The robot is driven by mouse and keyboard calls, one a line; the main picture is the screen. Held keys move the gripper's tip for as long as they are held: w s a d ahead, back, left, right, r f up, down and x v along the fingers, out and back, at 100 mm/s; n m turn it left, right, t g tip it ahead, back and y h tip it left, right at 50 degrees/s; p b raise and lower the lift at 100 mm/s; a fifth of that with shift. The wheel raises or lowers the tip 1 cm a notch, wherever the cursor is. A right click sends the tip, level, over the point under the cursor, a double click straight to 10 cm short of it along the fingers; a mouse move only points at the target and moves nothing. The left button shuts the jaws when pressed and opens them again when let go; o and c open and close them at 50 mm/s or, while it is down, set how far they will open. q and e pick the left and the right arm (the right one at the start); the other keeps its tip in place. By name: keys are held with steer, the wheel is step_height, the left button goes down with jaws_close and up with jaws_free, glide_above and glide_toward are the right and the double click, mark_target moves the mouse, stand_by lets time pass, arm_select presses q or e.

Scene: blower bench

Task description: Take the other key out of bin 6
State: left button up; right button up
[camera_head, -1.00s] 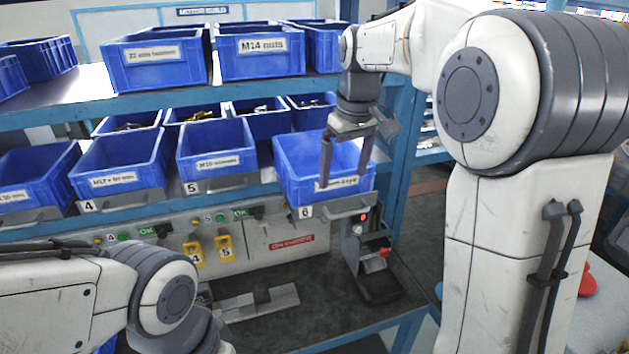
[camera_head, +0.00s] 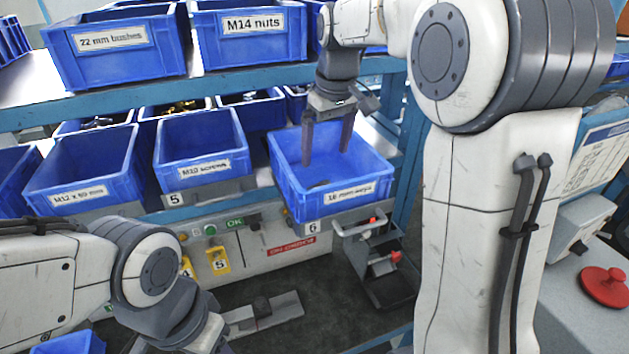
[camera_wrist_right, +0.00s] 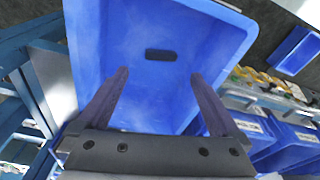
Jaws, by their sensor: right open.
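Bin 6 (camera_head: 333,205) is a blue open bin at the right end of the middle shelf, with a "16 mm keys" label and a "6" tag below it. One small dark key (camera_wrist_right: 161,55) lies on its floor in the right wrist view, and it also shows faintly in the head view (camera_head: 320,185). My right gripper (camera_head: 326,160) points down into the bin, open and empty, its two fingers apart. In the wrist view the key lies beyond the fingertips, roughly centred between them, with a gap. My left arm shows at lower left, but its gripper's fingers are out of view.
Bin 5 (camera_head: 203,145) stands left of bin 6. The 22 mm bushes (camera_head: 117,68) and M14 nuts (camera_head: 250,50) bins sit on the shelf above. A blue post (camera_head: 404,190) rises close to the right. A small stand with red knobs (camera_head: 378,262) is below.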

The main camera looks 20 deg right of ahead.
steer(key=f, duration=0.3)
steer(key=shift+w+f, duration=0.25)
steer(key=shift+w+f+p, duration=0.1)
steer(key=shift+f+p, duration=0.4)
steer(key=shift+f, duration=0.05)
steer(key=f, duration=0.2)
steer(key=f+p, duration=0.1)
steer(key=shift+w+a+f, duration=0.25)
steer(key=shift+w+a, duration=0.1)
steer(key=shift+f, duration=0.4)
steer(key=c, duration=1.4)
